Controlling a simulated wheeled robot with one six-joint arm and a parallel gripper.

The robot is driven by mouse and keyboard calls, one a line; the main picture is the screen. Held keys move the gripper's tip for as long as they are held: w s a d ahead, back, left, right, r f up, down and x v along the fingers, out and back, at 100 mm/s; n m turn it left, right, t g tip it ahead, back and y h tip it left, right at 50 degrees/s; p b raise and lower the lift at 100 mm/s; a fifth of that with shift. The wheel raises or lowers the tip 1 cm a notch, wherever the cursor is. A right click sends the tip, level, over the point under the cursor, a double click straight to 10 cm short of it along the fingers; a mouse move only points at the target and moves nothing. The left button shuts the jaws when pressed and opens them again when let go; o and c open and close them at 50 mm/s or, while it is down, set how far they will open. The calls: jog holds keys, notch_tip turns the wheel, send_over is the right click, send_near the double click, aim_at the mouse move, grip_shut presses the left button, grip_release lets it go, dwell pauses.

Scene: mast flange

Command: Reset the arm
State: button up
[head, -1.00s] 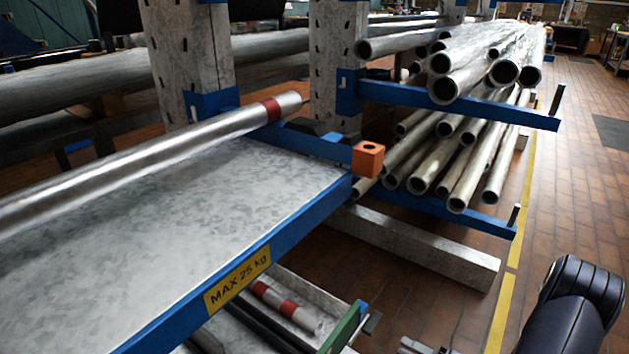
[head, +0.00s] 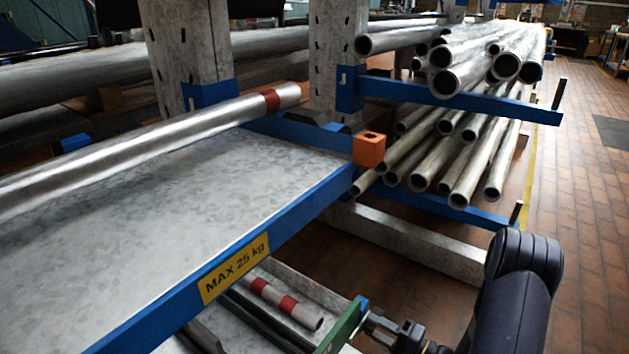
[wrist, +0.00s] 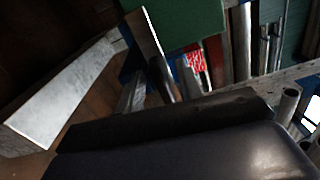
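My arm rises dark at the lower right of the head view. The end of it, with my gripper (head: 374,322), shows at the bottom, close beside the end of a green bar (head: 345,328). I cannot tell whether they touch. In the wrist view a broad dark part fills the lower half, and a green surface (wrist: 190,22) shows at the top. The fingertips are not clear enough to show whether they are open or shut, and I see nothing clearly held.
A blue-edged shelf (head: 225,300) marked MAX 25 kg holds a silver tube (head: 150,145) with a red band. An orange block (head: 369,150) sits at its corner. Below lies a red-banded tube (head: 287,303). Pipes (head: 470,75) fill the rack behind. Brick floor (head: 575,190) is open at right.

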jog(key=shift+r+m, duration=0.15)
jog(key=shift+m, duration=0.8)
jog(key=shift+r+m, duration=0.15)
jog(key=shift+m, duration=0.8)
